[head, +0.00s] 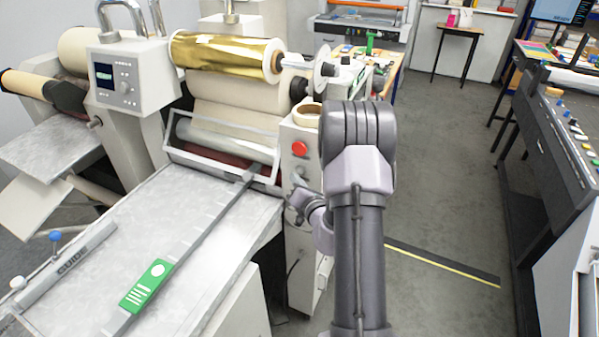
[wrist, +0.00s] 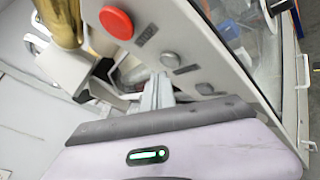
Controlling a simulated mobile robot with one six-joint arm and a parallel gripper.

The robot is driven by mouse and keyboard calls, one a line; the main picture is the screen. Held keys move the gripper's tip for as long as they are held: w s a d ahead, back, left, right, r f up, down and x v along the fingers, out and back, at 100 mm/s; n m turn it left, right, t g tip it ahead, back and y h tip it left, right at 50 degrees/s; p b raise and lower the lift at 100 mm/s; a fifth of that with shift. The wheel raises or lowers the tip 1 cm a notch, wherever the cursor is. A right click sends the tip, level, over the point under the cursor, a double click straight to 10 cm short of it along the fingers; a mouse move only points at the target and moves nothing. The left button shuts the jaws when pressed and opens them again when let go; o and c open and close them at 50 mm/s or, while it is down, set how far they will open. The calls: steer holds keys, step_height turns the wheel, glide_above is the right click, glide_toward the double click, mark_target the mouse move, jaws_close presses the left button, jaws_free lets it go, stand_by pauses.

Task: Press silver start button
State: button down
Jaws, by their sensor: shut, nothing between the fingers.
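The machine's control panel shows a round silver button (wrist: 170,60) in the wrist view, between a large red button (wrist: 117,22) and a smaller dark grey button (wrist: 205,88). In the head view my gripper (head: 297,204) is at the panel's front, below the red button (head: 299,148).
The laminating machine carries a gold foil roll (head: 225,52) and a roller behind a clear guard (head: 222,143). Its metal feed table (head: 85,262) with a guide bar lies left of my arm. The floor (head: 440,215) to the right is open, before a dark bench (head: 555,130).

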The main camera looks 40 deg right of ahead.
steer(key=shift+w+d, duration=0.15)
steer(key=shift+d, duration=0.3)
